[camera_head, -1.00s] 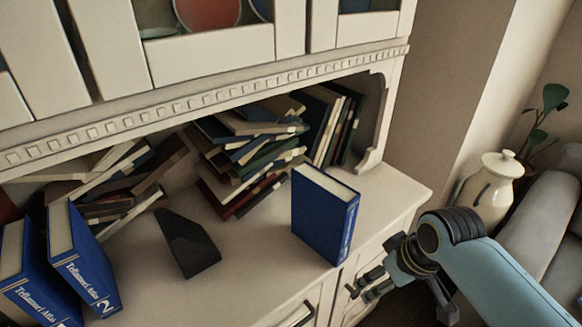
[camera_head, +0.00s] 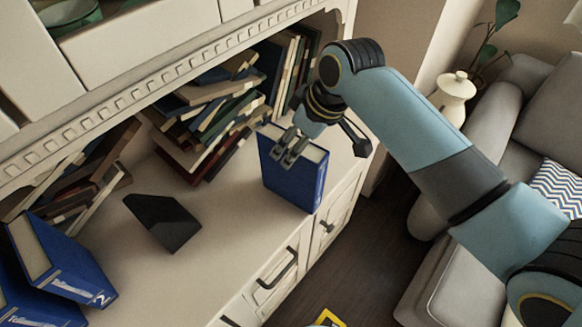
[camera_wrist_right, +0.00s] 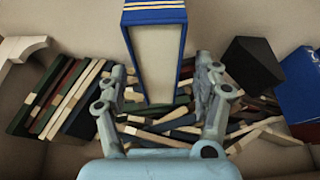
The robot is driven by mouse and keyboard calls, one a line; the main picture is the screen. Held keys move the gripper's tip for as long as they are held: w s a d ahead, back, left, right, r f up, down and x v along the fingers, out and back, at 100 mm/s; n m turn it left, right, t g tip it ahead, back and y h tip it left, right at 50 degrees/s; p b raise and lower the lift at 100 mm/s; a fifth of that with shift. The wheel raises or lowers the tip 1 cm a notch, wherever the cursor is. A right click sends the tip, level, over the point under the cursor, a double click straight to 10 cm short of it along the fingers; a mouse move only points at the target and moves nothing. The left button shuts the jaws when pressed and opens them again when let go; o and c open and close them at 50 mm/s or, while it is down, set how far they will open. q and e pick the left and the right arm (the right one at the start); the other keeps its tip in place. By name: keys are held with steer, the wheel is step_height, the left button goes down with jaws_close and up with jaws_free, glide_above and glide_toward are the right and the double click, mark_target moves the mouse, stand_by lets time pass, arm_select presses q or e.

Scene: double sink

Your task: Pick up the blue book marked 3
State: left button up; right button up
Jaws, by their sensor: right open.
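A blue book (camera_head: 288,182) stands upright and alone on the cabinet's counter; its spine number is too small to read. In the right wrist view, the blue book's gold-striped spine (camera_wrist_right: 155,14) and pale page edges (camera_wrist_right: 155,62) show at the top centre. My right gripper (camera_head: 290,148) is over the top of this book with its fingers pointing down. In the wrist view the right gripper (camera_wrist_right: 160,72) is open, one finger on each side of the book, with gaps beside it. My left gripper is not in view.
A blue book marked 2 (camera_head: 62,268) leans with another blue book (camera_head: 30,308) at the left. A black bookend (camera_head: 165,222) sits between them and the standing book. Stacked books (camera_head: 205,120) fill the shelf behind. The counter's front edge is close.

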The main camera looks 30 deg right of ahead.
mark_target(292, 172)
steer(key=shift+x, duration=1.65)
steer(key=shift+d+f, duration=0.1)
steer(key=shift+f, duration=0.15)
jaws_close()
